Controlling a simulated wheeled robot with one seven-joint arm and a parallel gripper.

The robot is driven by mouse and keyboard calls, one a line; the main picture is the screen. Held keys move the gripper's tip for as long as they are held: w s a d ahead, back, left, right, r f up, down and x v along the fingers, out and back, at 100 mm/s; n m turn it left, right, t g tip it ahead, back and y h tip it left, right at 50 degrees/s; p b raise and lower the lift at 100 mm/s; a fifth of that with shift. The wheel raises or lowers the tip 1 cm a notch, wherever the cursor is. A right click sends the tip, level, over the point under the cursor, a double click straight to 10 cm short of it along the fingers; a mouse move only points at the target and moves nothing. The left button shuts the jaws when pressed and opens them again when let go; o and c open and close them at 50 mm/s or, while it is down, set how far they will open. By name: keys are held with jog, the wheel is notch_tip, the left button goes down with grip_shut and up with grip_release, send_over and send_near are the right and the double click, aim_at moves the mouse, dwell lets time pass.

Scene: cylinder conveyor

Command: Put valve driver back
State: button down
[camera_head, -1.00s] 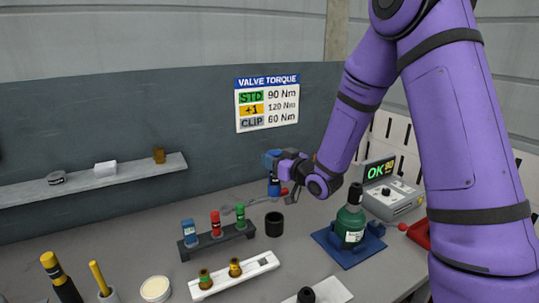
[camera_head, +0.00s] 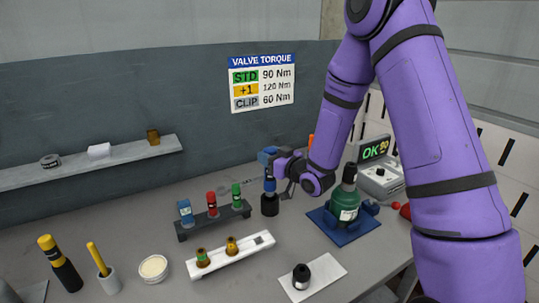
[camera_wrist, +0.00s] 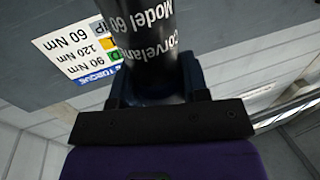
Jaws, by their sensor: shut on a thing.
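The valve driver (camera_head: 269,186) is a dark tool with blue parts, held upright at the middle of the bench. My gripper (camera_head: 279,166) is shut on it. The driver's lower end is at the mouth of a round black holder (camera_head: 270,206); I cannot tell how deep it is inside. In the wrist view the driver's dark body (camera_wrist: 146,40), lettered "Corvelan Model 60", stands between my gripper's fingers (camera_wrist: 155,88).
A rack (camera_head: 213,224) with blue, red and green pieces stands left of the holder. A white tray (camera_head: 222,260) with brass valves lies in front.

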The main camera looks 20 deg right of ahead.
jog(key=shift+f, duration=3.1)
dwell(0.6)
jog(key=c, duration=0.5)
grip_release()
jog(key=shift+f, duration=0.1)
jog(key=shift+c, duration=0.2)
notch_tip(320, 180, up, 6)
dwell(0.5)
